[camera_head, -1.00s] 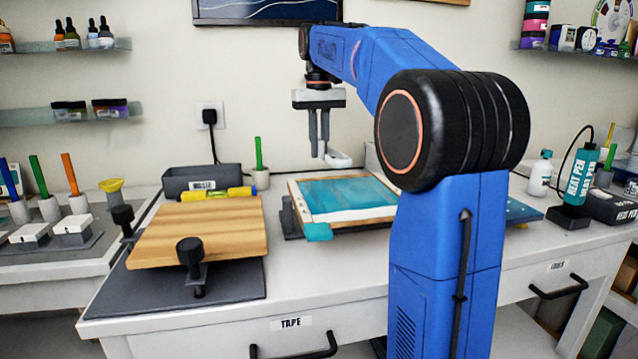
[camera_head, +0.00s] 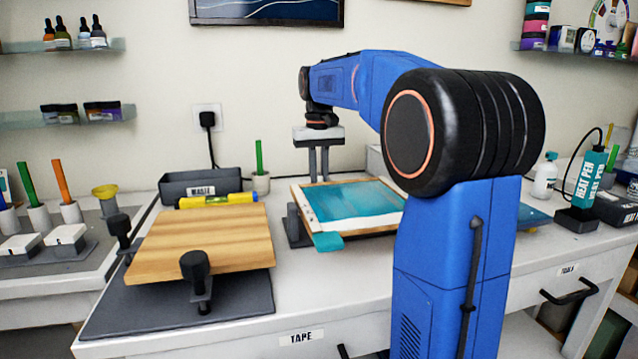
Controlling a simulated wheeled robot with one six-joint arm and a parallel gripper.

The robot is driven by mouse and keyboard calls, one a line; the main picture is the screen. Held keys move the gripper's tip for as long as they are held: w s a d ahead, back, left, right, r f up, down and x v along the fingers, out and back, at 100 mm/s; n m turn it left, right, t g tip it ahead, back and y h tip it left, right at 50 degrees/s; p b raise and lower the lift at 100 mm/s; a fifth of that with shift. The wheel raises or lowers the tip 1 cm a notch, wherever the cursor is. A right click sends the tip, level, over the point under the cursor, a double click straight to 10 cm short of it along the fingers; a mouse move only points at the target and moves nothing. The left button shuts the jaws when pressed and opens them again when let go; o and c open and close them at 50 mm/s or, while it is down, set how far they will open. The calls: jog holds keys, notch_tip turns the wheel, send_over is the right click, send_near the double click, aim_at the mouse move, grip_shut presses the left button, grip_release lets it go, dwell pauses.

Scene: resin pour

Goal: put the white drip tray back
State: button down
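My gripper (camera_head: 318,168) points straight down behind the teal-painted panel (camera_head: 352,205). Its two grey fingers show close together with a narrow gap, and their tips are hidden behind the panel's upper edge. I cannot make out the white drip tray now; the space at the fingertips is hidden. I cannot tell whether the fingers hold anything.
A wooden board (camera_head: 203,242) lies on a dark base with black knobs at the left. The bench front is clear.

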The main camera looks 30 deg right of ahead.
jog(key=shift+f, duration=0.35)
jog(key=shift+f, duration=0.1)
jog(key=c, duration=1.8)
grip_release()
jog(key=shift+o, duration=0.2)
notch_tip(320, 180, up, 12)
jog(key=shift+r, duration=0.1)
